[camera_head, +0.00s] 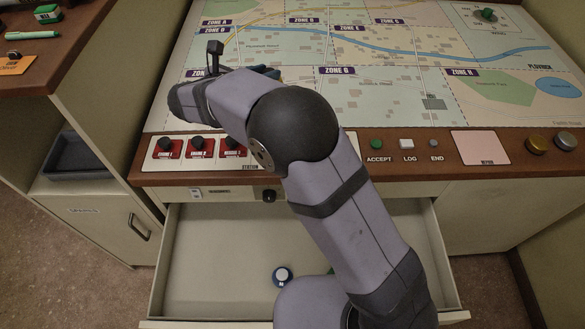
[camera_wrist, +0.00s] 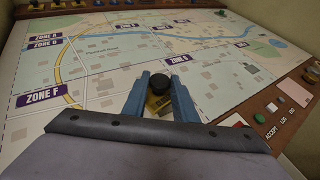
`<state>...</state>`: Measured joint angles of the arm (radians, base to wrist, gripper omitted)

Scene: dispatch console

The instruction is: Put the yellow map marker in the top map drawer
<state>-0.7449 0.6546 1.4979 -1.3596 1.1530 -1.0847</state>
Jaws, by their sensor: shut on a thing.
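In the wrist view my gripper (camera_wrist: 162,98) has its blue fingers closed around a piece with a yellowish lower part, the yellow map marker (camera_wrist: 157,105). A black round knob stands over it between the fingers. The gripper is over the map board (camera_wrist: 110,70), near Zone F. The top map drawer (camera_head: 215,255) is pulled open below the console edge. My arm covers part of the drawer.
Red station buttons (camera_head: 197,147) line the console edge, with ACCEPT, LOG and END buttons (camera_head: 406,144) further right. A green piece (camera_head: 486,14) stands at the map's far right. A side cabinet (camera_head: 95,225) stands left. The drawer's left part is clear.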

